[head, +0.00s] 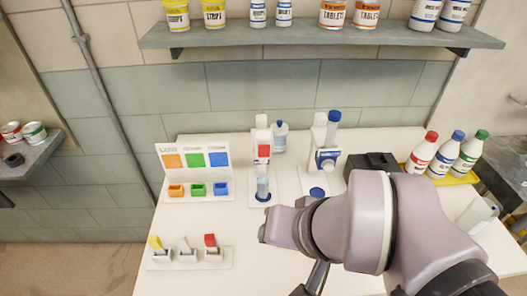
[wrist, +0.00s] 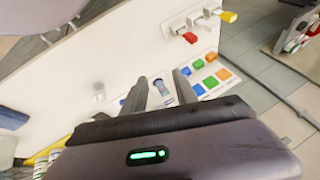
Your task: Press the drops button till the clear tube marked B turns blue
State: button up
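A white stand (head: 262,132) in the middle of the table has a red square on its front. Below it a clear tube (head: 263,184) with a bluish-grey tint stands upright in a blue ring. I cannot read a letter B on it. A second white stand (head: 318,133) to its right carries a blue-capped bottle and a blue-and-white part (head: 327,160), with a blue disc (head: 317,192) at its foot. I cannot tell which part is the drops button. My gripper (wrist: 160,82) is open and empty in the wrist view; its fingertips are hidden in the head view.
A colour board with orange, green and blue blocks (head: 197,188) stands at left. A strip with yellow, white and red tabs (head: 185,257) lies at front left. Capped bottles (head: 445,157) stand in a yellow tray at right. A black box (head: 372,163) is behind my arm. A shelf (head: 320,38) hangs above.

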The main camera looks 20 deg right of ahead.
grip_shut()
dwell(1.4)
